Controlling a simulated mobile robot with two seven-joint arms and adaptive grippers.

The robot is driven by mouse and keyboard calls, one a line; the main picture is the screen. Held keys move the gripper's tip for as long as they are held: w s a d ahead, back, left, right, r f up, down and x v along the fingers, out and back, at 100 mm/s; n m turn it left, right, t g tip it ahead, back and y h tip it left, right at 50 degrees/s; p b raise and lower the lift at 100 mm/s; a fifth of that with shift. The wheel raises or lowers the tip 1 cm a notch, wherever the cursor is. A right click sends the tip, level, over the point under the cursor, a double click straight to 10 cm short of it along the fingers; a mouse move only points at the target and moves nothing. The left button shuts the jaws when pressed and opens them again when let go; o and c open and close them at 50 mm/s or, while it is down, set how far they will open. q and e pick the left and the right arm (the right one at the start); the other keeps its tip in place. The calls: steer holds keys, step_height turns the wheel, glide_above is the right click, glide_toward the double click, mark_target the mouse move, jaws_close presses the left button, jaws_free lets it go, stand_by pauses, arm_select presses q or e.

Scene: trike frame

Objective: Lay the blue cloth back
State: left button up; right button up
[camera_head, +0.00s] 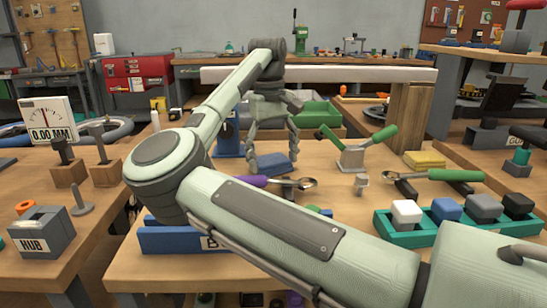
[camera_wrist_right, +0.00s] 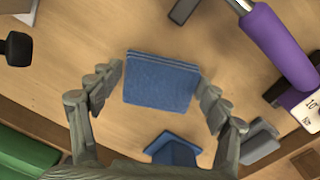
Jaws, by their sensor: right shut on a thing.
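The blue cloth (camera_head: 278,165) is a folded, flat pad over the middle of the wooden table. It also shows in the right wrist view (camera_wrist_right: 160,82), between the two fingers. My right gripper (camera_head: 272,160) points down and is shut on the cloth, with a finger at each side edge. I cannot tell whether the cloth touches the table or is slightly above it. My right arm crosses the head view and hides part of the near table. My left gripper is not in view.
A purple-handled tool (camera_head: 250,181) lies close in front of the cloth. A green-handled clamp (camera_head: 352,155) stands to the right, with a yellow cloth (camera_head: 425,160) beyond. A blue stand (camera_head: 228,140) is to the left. A green tray (camera_head: 405,236) holds several coloured blocks.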

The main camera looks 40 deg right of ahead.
mark_target(271, 161)
steer(key=o, duration=1.5)
steer(key=shift+f, duration=0.1)
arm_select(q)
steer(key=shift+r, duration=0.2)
arm_select(e)
steer(key=shift+o, duration=0.2)
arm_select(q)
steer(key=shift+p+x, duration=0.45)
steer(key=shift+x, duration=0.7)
arm_select(e)
step_height(271, 161, up, 12)
steer(key=shift+w+a, duration=0.2)
steer(key=shift+a, duration=0.05)
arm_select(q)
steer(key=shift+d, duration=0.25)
